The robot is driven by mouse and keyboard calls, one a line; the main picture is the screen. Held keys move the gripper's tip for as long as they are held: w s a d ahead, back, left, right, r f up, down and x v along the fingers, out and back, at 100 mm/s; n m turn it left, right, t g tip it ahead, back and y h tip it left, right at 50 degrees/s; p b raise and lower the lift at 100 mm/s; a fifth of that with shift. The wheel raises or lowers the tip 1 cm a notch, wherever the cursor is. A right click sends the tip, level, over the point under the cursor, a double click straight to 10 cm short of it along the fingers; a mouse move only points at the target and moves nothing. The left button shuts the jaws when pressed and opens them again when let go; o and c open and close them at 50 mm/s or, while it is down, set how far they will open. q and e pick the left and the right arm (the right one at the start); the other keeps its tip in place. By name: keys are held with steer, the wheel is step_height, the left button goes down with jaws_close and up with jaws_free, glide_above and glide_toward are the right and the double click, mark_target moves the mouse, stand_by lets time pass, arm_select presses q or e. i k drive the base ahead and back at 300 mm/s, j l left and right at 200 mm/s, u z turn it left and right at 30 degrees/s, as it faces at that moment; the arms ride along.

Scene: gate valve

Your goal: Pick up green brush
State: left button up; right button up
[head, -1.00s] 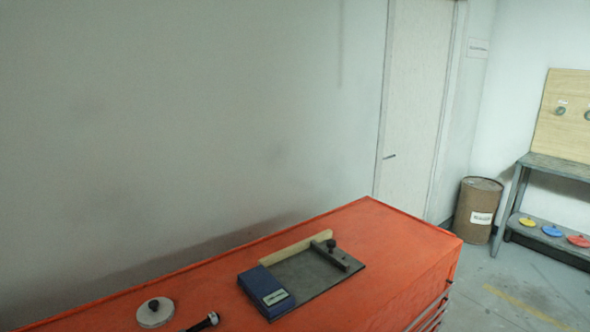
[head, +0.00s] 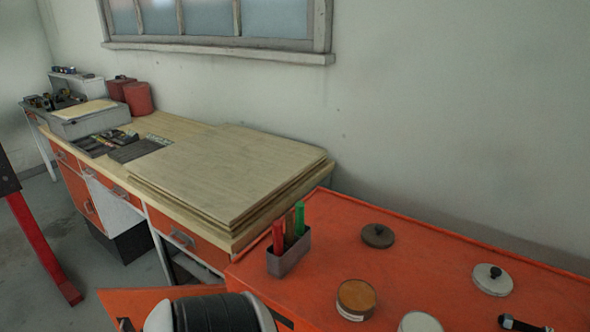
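A green upright handle (head: 299,218), likely the green brush, stands in a small grey metal holder (head: 289,254) on the orange cabinet top. A red handle (head: 278,237) and a brownish one (head: 289,226) stand in the same holder, to its left. The lower ends of all three are hidden inside the holder, so no bristles show. Neither of my grippers is in view.
The orange cabinet top (head: 440,262) also bears a dark round lid (head: 378,235), a brown-topped tin (head: 356,298) and a pale knobbed disc (head: 492,279). A wooden workbench with stacked boards (head: 230,170) adjoins at left. A wall stands behind.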

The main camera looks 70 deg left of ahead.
mark_target(300, 205)
steer(key=u, duration=2)
steer(key=z, duration=1)
steer(key=j+u, duration=0.15)
steer(key=j, duration=0.75)
